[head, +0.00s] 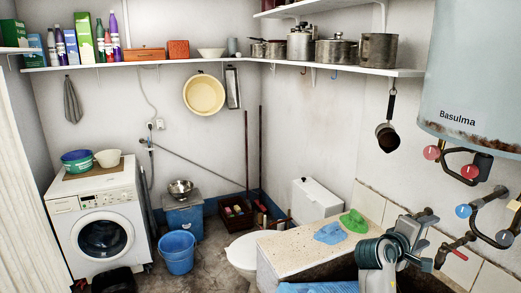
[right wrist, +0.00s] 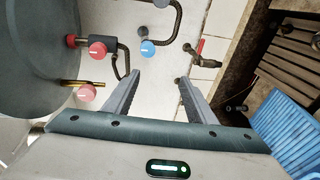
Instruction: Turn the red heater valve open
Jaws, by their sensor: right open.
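Two round red valve knobs sit on the pipes under the wall heater (head: 473,75): one at the left (head: 431,152), the other lower and to the right (head: 469,171). Each has a pale mark on its face. The right wrist view also shows both red knobs, an upper one (right wrist: 97,50) and a lower one (right wrist: 86,92), left of the fingertips. My right gripper (head: 424,240) is open and empty, below the red knobs and apart from them. Its fingers (right wrist: 158,80) point toward the pipes and wall.
A tap with a red lever (head: 460,255) projects from the wall near my right gripper. A pan (head: 387,137) hangs left of the heater. A stone counter (head: 290,250) carries blue and green cloths.

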